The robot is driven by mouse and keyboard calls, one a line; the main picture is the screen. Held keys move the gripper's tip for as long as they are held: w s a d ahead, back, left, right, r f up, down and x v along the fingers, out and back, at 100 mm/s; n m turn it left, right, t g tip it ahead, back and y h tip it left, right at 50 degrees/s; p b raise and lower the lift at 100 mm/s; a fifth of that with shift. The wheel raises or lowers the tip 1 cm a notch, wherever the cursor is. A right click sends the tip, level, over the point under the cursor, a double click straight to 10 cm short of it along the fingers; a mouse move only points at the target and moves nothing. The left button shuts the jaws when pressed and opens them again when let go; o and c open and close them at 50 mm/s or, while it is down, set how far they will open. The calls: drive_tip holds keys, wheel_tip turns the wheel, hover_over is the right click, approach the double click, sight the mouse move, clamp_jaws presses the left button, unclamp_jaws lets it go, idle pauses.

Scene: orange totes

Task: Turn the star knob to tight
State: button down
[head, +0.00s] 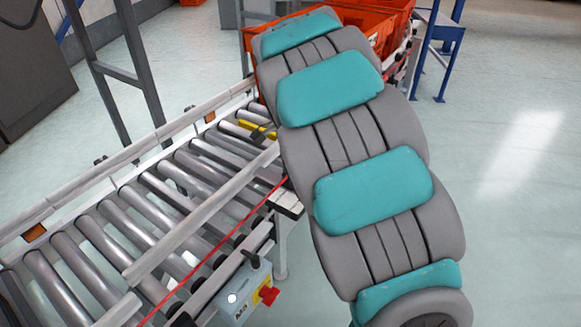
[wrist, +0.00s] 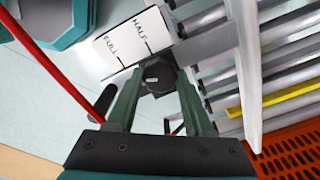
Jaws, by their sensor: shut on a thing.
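The dark star knob (wrist: 158,76) shows in the wrist view, just below a white label (wrist: 135,38) marked FULL and HALF. My gripper (wrist: 157,82) has its two green fingers on either side of the knob and is shut on it. The fingers hide part of the knob's sides. No mark for tight is readable. In the head view my arm covers the gripper, and I cannot make out the knob there.
A roller conveyor (head: 125,195) with pale side rails runs along the left. A red cord (head: 215,248) stretches beside it. A grey control box (head: 238,298) with a red knob (head: 268,296) hangs at its near side. Orange totes (head: 378,18) stand behind my arm. Floor at right is clear.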

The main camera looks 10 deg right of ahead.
sight(290, 174)
drive_tip(key=shift+m, duration=0.7)
drive_tip(key=shift+p, duration=0.3)
drive_tip(key=shift+c, duration=1.4)
unclamp_jaws()
wheel_tip(290, 174, up, 7)
drive_tip(key=shift+b, duration=0.35)
drive_tip(key=shift+r, duration=0.4)
